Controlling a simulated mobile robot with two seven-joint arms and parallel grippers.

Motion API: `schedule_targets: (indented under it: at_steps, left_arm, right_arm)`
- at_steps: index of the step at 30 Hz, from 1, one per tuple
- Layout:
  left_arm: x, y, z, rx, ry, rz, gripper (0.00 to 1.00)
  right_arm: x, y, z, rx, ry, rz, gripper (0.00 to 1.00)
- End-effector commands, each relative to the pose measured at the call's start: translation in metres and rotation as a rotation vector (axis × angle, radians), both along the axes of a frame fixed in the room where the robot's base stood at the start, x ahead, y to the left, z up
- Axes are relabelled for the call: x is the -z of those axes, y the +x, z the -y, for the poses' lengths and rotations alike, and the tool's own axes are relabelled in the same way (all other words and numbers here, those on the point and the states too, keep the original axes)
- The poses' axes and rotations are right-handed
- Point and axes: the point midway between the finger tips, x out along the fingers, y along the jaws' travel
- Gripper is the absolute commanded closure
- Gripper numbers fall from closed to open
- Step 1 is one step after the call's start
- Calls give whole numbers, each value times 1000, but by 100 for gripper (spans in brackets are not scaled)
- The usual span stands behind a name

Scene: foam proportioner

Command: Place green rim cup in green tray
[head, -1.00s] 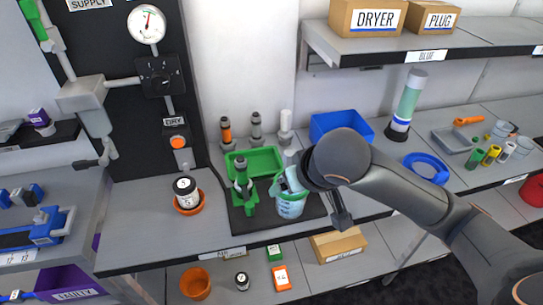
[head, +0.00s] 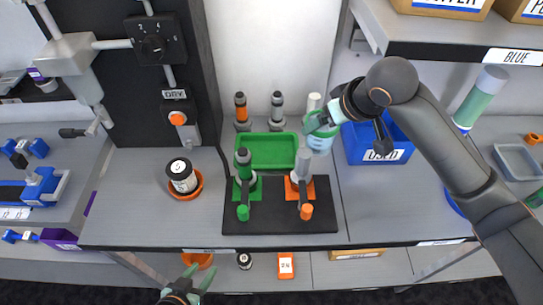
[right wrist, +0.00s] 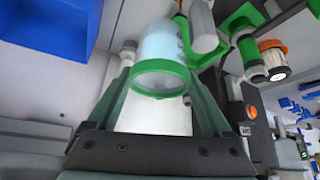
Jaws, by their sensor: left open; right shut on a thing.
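The green rim cup (head: 319,143) is pale and see-through. My right gripper (head: 337,114) is shut on it, at the right end of the green tray (head: 268,151). The cup looks raised, but its exact height over the tray or mat is unclear. In the right wrist view the cup (right wrist: 162,50) sits between my right fingers (right wrist: 160,100), with its green rim facing the camera. The green tray looks empty and lies at the back of the black mat (head: 280,220). My left gripper (head: 187,284) is open and empty at the bottom edge, in front of the bench.
A green stand (head: 244,180) and an orange stand (head: 301,180) stand just in front of the tray. Upright orange (head: 241,108) and grey (head: 277,108) fittings are behind it. A blue bin labelled USED (head: 378,145) is to the right. A jar in an orange dish (head: 183,178) is left.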

Motion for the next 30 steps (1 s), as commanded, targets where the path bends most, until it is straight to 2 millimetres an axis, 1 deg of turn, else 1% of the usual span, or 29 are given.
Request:
schedule_targets:
  at_steps: [1,3,9,12,15,18,20,27,30]
  left_arm:
    - [5,0,0,0,0,-1,50]
    - [8,0,0,0,0,-1,50]
    - [16,0,0,0,0,-1,50]
    - [19,0,0,-1,1,-1,50]
    - [21,0,0,-1,1,-1,50]
    - [21,0,0,-1,1,-2,50]
    - [21,0,0,-1,1,-2,50]
    - [19,0,0,-1,1,-2,50]
    - [19,-1,0,-1,1,-2,50]
  right_arm:
    - [3,10,-12,-54,2,-5,100]
    - [5,20,-28,-136,1,-12,100]
    - [8,46,-73,-357,3,-13,100]
    - [8,54,-90,-441,4,-4,100]
    - [7,60,-102,-499,5,5,100]
    - [8,63,-109,-535,4,11,100]
    - [11,64,-111,-546,5,12,100]
    - [54,63,-111,-550,5,9,100]
    - [65,64,-111,-550,4,12,100]
